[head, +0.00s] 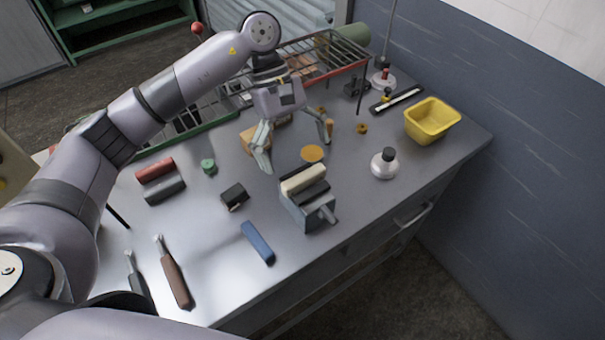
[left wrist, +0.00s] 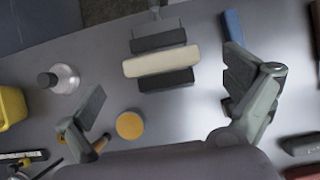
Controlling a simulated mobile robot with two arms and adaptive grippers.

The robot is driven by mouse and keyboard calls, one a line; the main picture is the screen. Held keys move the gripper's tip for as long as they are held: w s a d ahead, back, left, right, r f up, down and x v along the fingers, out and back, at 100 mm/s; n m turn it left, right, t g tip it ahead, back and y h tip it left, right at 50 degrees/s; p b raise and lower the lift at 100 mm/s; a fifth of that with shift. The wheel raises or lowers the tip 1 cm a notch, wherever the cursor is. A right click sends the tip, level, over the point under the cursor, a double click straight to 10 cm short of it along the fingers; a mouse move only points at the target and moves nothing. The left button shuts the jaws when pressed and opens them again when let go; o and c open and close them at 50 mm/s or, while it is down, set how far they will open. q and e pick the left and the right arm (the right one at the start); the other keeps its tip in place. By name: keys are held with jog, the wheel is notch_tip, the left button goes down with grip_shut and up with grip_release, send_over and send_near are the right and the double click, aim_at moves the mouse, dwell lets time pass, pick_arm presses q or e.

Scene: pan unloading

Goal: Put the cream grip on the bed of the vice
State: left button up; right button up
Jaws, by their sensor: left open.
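The cream grip (head: 303,179) lies lengthwise on the grey vice (head: 309,212), between its two dark jaws. In the left wrist view the cream grip (left wrist: 161,61) shows whole, with a dark jaw (left wrist: 166,80) along each long side. I cannot tell how deep it sits. My left gripper (head: 297,151) is open and empty, above the bench behind the vice. In the left wrist view its fingers (left wrist: 165,88) are spread wide, apart from the grip. My right gripper is not in view.
A blue bar (head: 258,243) and a black block (head: 234,196) lie left of the vice. An orange disc (head: 312,153) lies behind it. A white-based knob (head: 384,164) and a yellow bin (head: 432,121) stand to the right. A wire rack (head: 318,60) lines the back.

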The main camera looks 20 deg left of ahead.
pick_arm(q)
jog(key=b+v, duration=0.1)
jog(key=v, duration=0.5)
jog(key=shift+r+b, duration=0.3)
jog(key=shift+b, duration=0.05)
jog(key=shift+a+f, duration=0.1)
